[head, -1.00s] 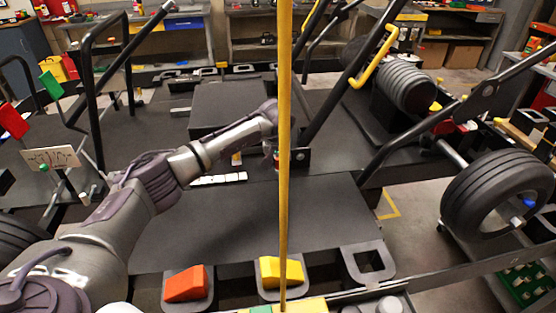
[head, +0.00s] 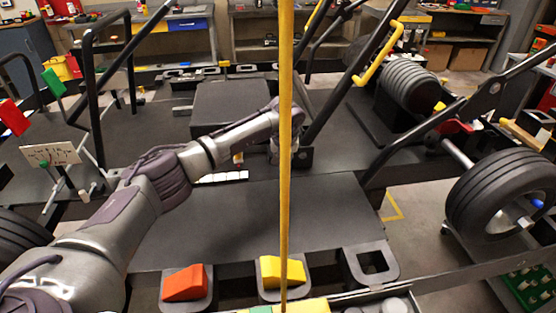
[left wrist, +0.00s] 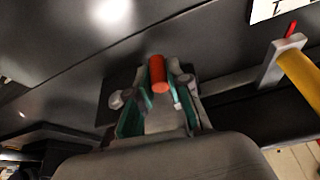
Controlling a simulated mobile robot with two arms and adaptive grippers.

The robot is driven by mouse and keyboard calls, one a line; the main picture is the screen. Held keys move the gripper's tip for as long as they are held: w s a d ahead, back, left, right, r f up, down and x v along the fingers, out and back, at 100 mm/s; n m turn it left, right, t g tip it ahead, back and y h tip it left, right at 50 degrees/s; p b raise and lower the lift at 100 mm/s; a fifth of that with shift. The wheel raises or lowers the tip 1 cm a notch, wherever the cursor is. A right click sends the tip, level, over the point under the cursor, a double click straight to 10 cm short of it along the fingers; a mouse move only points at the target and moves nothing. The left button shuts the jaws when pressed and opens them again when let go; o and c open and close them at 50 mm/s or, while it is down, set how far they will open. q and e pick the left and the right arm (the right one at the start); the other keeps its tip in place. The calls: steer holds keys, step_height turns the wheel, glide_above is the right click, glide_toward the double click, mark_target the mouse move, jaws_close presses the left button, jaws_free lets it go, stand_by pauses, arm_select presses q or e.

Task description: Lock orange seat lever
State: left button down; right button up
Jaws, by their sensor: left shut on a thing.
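The orange seat lever (left wrist: 157,72) shows in the left wrist view as a short orange cylinder. It stands out between the teal-padded fingers of my left gripper (left wrist: 160,95), which is shut on it. In the head view my left arm reaches from the left across the black kart platform. There my left gripper (head: 288,152) is at the foot of a slanted black bar, partly behind a yellow pole. The lever cannot be made out in the head view. My right gripper is not in view.
The upright yellow pole (head: 286,200) crosses the head view in front of the arm. Red (head: 185,283) and yellow (head: 282,270) wedge blocks sit along the front edge. A large tyre (head: 500,195) stands at the right. The dark platform (head: 250,220) before the gripper is clear.

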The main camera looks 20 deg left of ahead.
arm_select(q)
steer(key=c, duration=1.1)
jaws_free()
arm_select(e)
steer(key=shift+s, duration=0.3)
arm_select(q)
steer(key=shift+r, duration=0.1)
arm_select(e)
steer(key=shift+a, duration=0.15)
arm_select(q)
steer(key=v, duration=1.2)
